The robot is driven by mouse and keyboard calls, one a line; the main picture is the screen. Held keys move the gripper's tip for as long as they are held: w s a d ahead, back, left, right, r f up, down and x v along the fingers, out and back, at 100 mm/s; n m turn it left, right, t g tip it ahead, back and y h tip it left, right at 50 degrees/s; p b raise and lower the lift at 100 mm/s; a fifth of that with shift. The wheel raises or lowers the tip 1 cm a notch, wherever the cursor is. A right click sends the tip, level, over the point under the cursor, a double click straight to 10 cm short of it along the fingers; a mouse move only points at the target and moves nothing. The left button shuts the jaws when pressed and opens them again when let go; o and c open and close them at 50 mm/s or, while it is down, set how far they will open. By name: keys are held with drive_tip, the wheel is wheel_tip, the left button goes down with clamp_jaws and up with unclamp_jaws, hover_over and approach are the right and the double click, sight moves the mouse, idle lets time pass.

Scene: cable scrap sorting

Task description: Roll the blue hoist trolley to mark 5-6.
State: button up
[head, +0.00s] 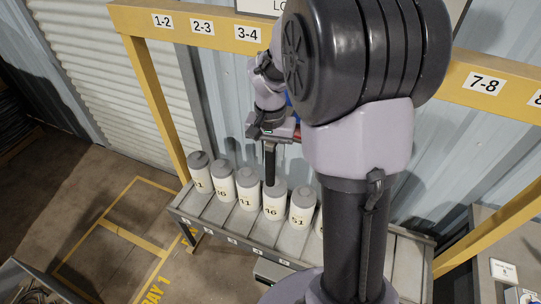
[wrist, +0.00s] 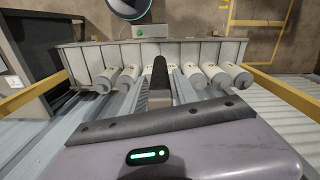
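The blue hoist trolley is mostly or wholly hidden behind my arm; a small blue patch (head: 289,98) beside my arm may be part of it. The yellow beam (head: 215,37) carries mark plates 1-2 (head: 162,21), 2-3 (head: 202,27), 3-4 (head: 248,34) and 7-8 (head: 484,83). Mark 5-6 is not visible; my arm covers that stretch of beam. My gripper (head: 270,180) hangs below the beam, its dark fingers pointing down over the row of canisters. In the wrist view the fingers (wrist: 160,65) appear as one dark bar, together, with nothing seen between them.
Several white, grey-capped numbered canisters (head: 222,183) stand in a row on a slotted grey bench (head: 207,224). Yellow posts (head: 160,100) carry the beam in front of a corrugated wall. Yellow-lined floor (head: 130,238) lies open at left; another table stands at right.

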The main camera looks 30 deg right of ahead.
clamp_jaws()
idle(1.2)
